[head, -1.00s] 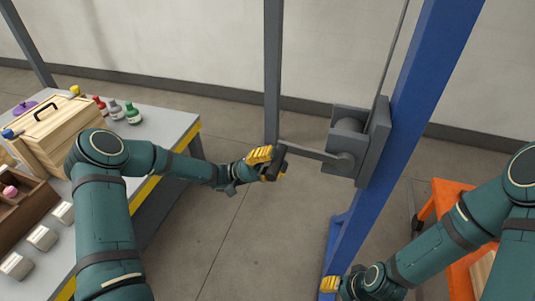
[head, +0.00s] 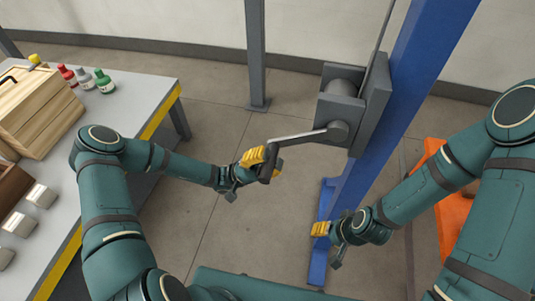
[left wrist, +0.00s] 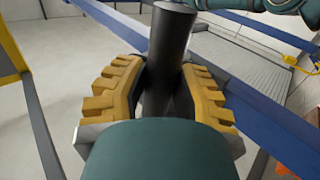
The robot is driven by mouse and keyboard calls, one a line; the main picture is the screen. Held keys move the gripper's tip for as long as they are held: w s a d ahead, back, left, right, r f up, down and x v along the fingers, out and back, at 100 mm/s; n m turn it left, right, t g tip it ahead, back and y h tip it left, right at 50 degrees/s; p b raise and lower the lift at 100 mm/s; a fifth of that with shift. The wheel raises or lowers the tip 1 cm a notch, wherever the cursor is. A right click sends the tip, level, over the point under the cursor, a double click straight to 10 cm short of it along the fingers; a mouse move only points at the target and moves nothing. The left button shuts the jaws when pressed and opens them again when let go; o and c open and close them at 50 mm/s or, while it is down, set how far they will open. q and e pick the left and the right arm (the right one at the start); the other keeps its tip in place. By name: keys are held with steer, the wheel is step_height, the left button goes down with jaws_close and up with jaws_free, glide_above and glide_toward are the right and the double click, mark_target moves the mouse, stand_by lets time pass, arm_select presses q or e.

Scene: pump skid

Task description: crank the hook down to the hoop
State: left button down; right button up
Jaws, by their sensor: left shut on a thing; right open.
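The grey winch (head: 345,100) is mounted on the blue post (head: 398,125), with a cable running up from it. Its crank arm (head: 300,135) reaches left from the hub to a dark upright handle (head: 268,164). My left gripper (head: 262,160) is shut on this handle. In the left wrist view the yellow fingers stand on both sides of the dark handle (left wrist: 170,60). My right gripper (head: 322,230) is open and empty, low in front of the post's foot. The hook and the hoop are not in view.
A grey table (head: 150,90) with a yellow edge stands at the left, with a wooden box (head: 40,110), small bottles (head: 85,77) and metal blocks on it. An orange thing (head: 455,225) is at the right, partly behind my right arm. A grey post (head: 256,60) stands behind.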

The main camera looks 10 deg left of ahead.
arm_select(q)
steer(key=shift+f, duration=0.15)
steer(key=c, duration=0.7)
jaws_free()
steer(key=v, duration=1.2)
